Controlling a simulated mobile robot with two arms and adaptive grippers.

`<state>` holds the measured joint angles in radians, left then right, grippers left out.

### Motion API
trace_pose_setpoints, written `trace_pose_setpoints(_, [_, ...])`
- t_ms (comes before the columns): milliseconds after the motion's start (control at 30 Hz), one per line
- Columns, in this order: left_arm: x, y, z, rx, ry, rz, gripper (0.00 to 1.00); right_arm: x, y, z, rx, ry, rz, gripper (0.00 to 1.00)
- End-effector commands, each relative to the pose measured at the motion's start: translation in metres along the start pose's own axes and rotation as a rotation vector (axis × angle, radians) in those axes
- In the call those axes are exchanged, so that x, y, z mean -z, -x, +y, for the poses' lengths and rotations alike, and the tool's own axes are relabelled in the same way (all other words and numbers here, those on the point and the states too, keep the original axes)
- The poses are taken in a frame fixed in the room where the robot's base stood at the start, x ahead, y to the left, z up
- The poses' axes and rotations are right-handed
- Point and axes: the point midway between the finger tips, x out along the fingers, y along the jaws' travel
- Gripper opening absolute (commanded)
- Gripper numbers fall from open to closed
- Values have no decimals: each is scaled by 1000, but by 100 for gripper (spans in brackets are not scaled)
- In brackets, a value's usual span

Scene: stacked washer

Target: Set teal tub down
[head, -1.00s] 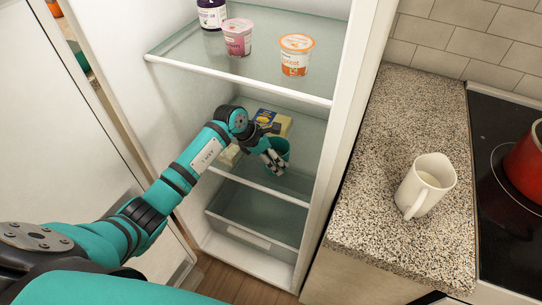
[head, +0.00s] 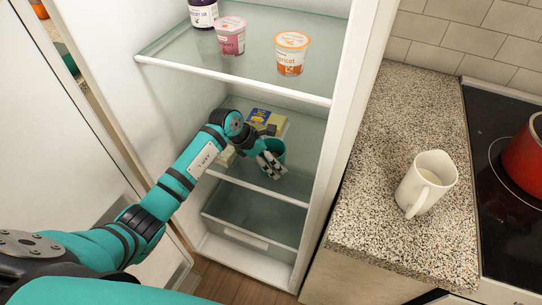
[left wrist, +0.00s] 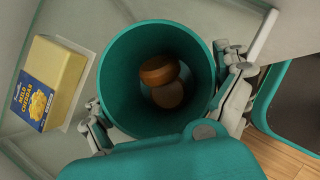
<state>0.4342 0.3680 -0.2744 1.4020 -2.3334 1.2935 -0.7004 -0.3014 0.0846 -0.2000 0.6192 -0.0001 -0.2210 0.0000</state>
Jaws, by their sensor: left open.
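The teal tub (head: 279,148) is on the glass shelf below the yogurts, inside the open fridge, near the shelf's front edge. In the left wrist view the tub (left wrist: 122,75) is seen from above, with round brown items (left wrist: 160,75) inside. My left gripper (head: 270,165) is open, with its fingers on either side of the tub. In the head view the fingers hide part of it. I cannot tell whether either finger touches its wall. My right gripper is not in view.
A yellow cheddar pack (left wrist: 52,80) lies left of the tub in the wrist view. Above are the upper shelf (head: 180,60), a pink cup (head: 230,36), an orange-lidded cup (head: 291,54) and a jar (head: 203,13). A clear drawer (head: 250,215) is below. A mug (head: 425,185) stands on the counter.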

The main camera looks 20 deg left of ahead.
Motion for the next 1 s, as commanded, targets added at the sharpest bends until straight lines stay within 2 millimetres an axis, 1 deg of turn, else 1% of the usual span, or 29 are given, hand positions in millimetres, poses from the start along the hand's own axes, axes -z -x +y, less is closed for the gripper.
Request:
trace_pose_setpoints(133, [-3,6,0,0,0,-1,100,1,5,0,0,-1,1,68])
trace_pose_setpoints(167, [-2,8,1,-2,-1,0,100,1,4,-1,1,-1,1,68])
trace_pose_setpoints(233, [-1,18,2,-5,-1,0,100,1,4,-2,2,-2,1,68])
trace_pose_setpoints(367, [-1,45,2,-6,-3,1,100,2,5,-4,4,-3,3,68])
trace_pose_setpoints(500, [-1,76,2,-6,-3,1,100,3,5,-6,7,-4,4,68])
trace_pose_setpoints(600, [-1,94,1,-4,-3,1,100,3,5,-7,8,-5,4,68])
trace_pose_setpoints(700, [-1,109,1,-3,-1,0,100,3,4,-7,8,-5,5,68])
trace_pose_setpoints(833, [-2,120,0,-1,0,0,100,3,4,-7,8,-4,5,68])
trace_pose_setpoints(1000, [-2,123,0,1,0,0,100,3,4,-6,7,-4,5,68])
